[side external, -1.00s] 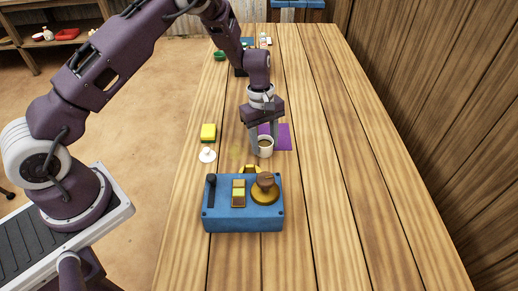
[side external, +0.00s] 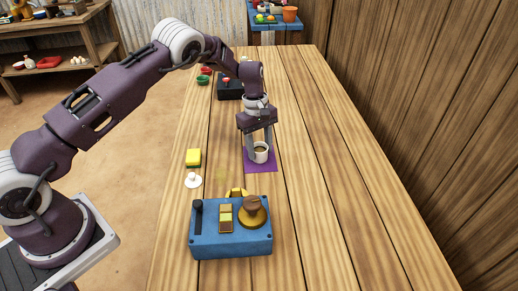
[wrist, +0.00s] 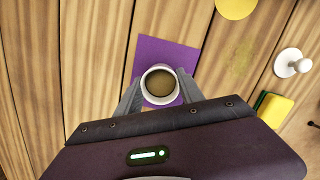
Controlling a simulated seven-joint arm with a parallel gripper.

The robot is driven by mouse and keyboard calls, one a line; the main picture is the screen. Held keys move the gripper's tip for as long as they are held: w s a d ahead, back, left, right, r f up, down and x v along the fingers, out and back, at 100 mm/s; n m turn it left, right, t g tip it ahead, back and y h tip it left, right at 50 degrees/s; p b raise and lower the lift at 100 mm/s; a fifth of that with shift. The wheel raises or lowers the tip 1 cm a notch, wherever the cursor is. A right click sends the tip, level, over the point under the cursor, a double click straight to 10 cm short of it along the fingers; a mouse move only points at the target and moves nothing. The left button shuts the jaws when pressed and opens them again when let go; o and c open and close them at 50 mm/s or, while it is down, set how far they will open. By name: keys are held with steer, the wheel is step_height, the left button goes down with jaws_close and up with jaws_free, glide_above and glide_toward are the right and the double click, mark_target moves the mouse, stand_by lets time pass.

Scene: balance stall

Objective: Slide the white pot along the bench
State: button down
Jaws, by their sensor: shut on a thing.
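The white pot (side external: 260,154), round with a brown filling, stands upright over the purple mat (side external: 262,170). In the wrist view the pot (wrist: 146,94) is seen from above, with the purple mat (wrist: 165,50) showing around it. My gripper (side external: 260,150) comes down from above, shut on the pot with one finger on each side. In the wrist view the fingers (wrist: 159,92) flank the pot. Whether its base touches the mat is hard to tell.
A blue box (side external: 210,246) with a lever, blocks and a round brass piece stands nearer the camera. A yellow-green sponge (side external: 193,157) and a white knobbed disc (side external: 193,181) lie at left. A dark box (side external: 229,90) and bowls stand farther back. The bench is clear at right.

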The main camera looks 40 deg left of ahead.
steer(key=c, duration=0.7)
jaws_free()
steer(key=shift+o, duration=0.2)
step_height(320, 180, up, 7)
steer(key=a, duration=0.1)
steer(key=shift+w, duration=0.2)
steer(key=s+d+r+m+t, duration=0.1)
steer(key=s+r+m, duration=0.1)
steer(key=s+r, duration=0.35)
steer(key=s+r+m+t, duration=0.1)
steer(key=s+r, duration=0.1)
steer(key=r, duration=0.7)
steer(key=s+d+r+m+t, duration=0.1)
steer(key=s+r+m, duration=0.1)
steer(key=s+r, duration=0.35)
steer(key=s+d+r+m+t, duration=0.1)
steer(key=s+r+m, duration=0.3)
steer(key=s+r, duration=0.5)
steer(key=s+f+m+t+y, duration=0.1)
steer(key=s+f+m, duration=0.1)
steer(key=s, duration=0.6)
steer(key=s+f+m+t, duration=0.1)
steer(key=s+f+m, duration=0.1)
steer(key=s, duration=0.5)
steer(key=shift+s+a+f+m+y, duration=0.15)
steer(key=shift+s+f+m+y, duration=0.25)
steer(key=shift+m, duration=0.3)
